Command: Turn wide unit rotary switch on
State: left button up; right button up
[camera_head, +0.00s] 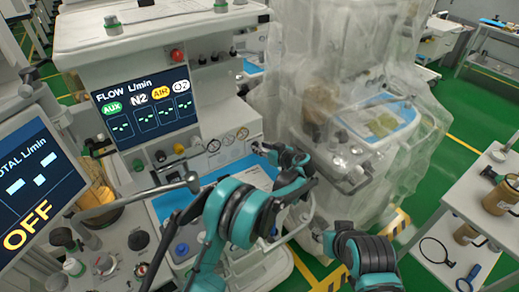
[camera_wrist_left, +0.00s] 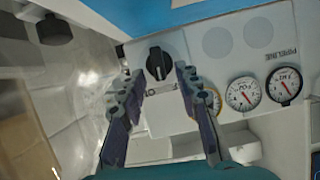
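The wide unit (camera_head: 120,40) stands at the centre left in the head view, with a lit FLOW L/min screen (camera_head: 145,108) and a row of gauges below. In the left wrist view, a black rotary switch (camera_wrist_left: 158,64) sits on the unit's pale panel, beside the gauges. My left gripper (camera_head: 268,151) is at the right end of the gauge panel. In the wrist view its open fingers (camera_wrist_left: 161,74) are on either side of the switch. I cannot tell whether they touch it.
Another unit's screen (camera_head: 32,185) at the left reads OFF. A plastic-covered machine (camera_head: 345,90) stands close to the right of my left gripper. A white shelf cart (camera_head: 470,205) with jars is at the far right. Green floor shows between them.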

pick_arm(q)
jog(key=shift+x, duration=0.85)
grip_shut()
jog(key=shift+s+r, duration=0.1)
jog(key=shift+w+d+m+g+y+b, duration=0.15)
jog(key=shift+m+g+y+b, duration=0.2)
jog(key=shift+m+y, duration=0.55)
jog(key=shift+w+d+m+g+y+b, duration=0.15)
jog(key=shift+m+g+y+b, duration=0.15)
jog(key=shift+m+y, duration=0.55)
jog(key=shift+m, duration=0.35)
